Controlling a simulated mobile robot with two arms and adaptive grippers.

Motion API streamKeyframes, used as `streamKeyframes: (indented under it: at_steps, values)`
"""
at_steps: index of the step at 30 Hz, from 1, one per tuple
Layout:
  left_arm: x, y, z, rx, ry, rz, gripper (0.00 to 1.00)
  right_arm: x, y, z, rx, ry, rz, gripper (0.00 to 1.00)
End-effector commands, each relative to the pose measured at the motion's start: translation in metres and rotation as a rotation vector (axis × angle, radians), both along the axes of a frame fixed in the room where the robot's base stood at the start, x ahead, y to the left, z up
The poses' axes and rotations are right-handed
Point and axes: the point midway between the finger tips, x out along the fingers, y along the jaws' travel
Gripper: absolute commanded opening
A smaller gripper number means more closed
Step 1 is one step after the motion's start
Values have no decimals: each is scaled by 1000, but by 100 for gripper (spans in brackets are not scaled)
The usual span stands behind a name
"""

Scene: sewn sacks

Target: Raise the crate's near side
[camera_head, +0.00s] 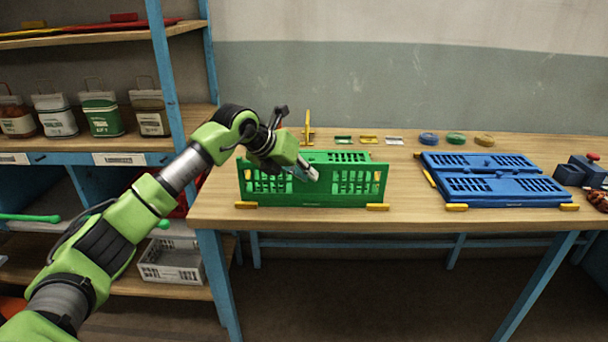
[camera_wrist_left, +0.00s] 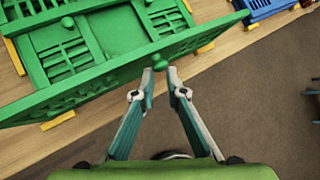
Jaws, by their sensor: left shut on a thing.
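The green crate (camera_wrist_left: 112,35) stands at the left part of the table. Its near side (camera_head: 350,189), a slotted panel, stands up from the front edge, roughly upright; I cannot tell its exact tilt. In the left wrist view, the other slotted panels lie low inside the crate behind it. My left gripper (camera_head: 307,172) is at the middle of this near side, on its front. In the left wrist view, the fingertips (camera_wrist_left: 160,74) are shut on a small green knob at the panel, and hide part of it. My right gripper is not in view.
Yellow blocks (camera_head: 378,207) sit at the crate's front corners. A blue folded crate (camera_head: 487,198) lies flat to the right, with bare table between. Coloured discs (camera_head: 456,138) and small plates lie at the back. A shelf with tins (camera_head: 100,113) stands left.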

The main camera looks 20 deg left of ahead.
Motion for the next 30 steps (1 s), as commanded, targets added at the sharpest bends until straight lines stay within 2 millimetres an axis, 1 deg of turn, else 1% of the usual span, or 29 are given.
streamKeyframes:
  at_steps: [1, 8, 9, 19, 23, 26, 30]
  values:
    - [-7, -6, -18, 6, 37, -13, 0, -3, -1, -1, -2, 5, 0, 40]
    - [-7, -7, -18, 6, 37, -13, 0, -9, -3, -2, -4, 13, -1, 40]
    - [-7, -7, -18, 6, 37, -13, 20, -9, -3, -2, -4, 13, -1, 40]
    - [-5, -3, -11, 6, 25, -7, 20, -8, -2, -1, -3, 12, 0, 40]
    - [-11, 2, -1, 6, 20, -6, 20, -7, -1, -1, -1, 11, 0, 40]
    - [-21, 9, 12, 7, 20, -6, 20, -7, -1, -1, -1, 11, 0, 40]
    - [-40, 18, 34, 9, 23, -9, 20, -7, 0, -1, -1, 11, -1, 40]
